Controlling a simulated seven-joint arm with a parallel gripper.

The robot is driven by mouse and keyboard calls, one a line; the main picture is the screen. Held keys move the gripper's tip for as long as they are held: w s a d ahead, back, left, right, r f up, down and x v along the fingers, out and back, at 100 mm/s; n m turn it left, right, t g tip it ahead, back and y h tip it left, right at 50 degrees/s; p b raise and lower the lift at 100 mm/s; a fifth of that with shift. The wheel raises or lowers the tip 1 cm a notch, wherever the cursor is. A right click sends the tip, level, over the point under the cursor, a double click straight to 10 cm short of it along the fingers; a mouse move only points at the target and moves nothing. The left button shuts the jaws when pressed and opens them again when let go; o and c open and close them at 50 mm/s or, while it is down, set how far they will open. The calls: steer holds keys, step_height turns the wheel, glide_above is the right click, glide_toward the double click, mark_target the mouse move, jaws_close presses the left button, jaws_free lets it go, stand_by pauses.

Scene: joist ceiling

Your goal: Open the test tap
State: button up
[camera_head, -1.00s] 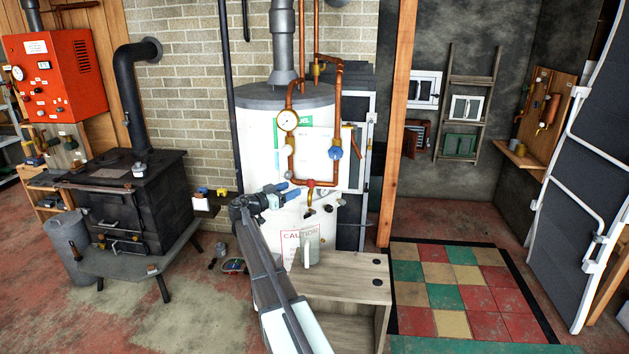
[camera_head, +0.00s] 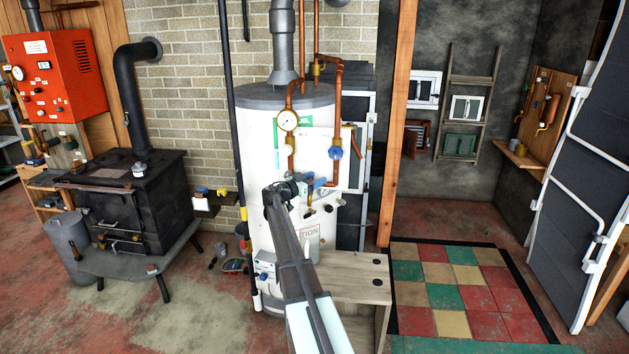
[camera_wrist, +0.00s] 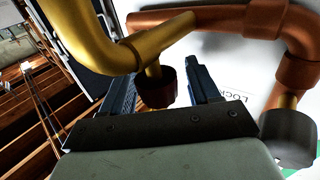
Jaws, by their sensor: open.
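The test tap is a brass bent spout (camera_wrist: 85,35) on the copper pipework, with a dark red round knob (camera_wrist: 157,88) on a short brass stem. In the wrist view my gripper (camera_wrist: 163,76) is open, with one blue finger on each side of the knob. I cannot tell whether either finger touches it. In the head view my gripper (camera_head: 320,183) is at the bottom of the copper pipe loop on the white tank (camera_head: 262,150), and it hides most of the tap.
A pressure gauge (camera_head: 288,120) and a blue-handled valve (camera_head: 335,153) sit on the pipes above my gripper. A grey knob (camera_wrist: 289,138) is at the right in the wrist view. A wooden cabinet (camera_head: 350,285) stands below, beside the tank. A black stove (camera_head: 135,200) stands left.

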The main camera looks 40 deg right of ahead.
steer(key=shift+c, duration=0.4)
steer(key=c, duration=0.9)
steer(key=shift+n+t, duration=0.4)
steer(key=shift+t, duration=0.3)
steer(key=n+t+y, duration=0.1)
steer(key=t, duration=0.1)
steer(key=n+t+y, duration=0.1)
steer(key=n+t, duration=0.1)
steer(key=t, duration=0.1)
steer(key=shift+w+n, duration=0.2)
steer(key=shift+n, duration=0.1)
steer(key=shift+w+a+n+t+y, duration=0.1)
steer(key=shift+w+n+t+y, duration=0.05)
steer(key=shift+n+t+y, duration=0.7)
steer(key=shift+w+a+n+t+y, duration=0.15)
steer(key=shift+n+t+y, duration=0.45)
steer(key=shift+t, duration=0.4)
steer(key=shift+w+a+n+t+y, duration=0.1)
steer(key=shift+w+n+t+y, duration=0.05)
steer(key=shift+n+t+y, duration=0.7)
steer(key=shift+t, duration=0.3)
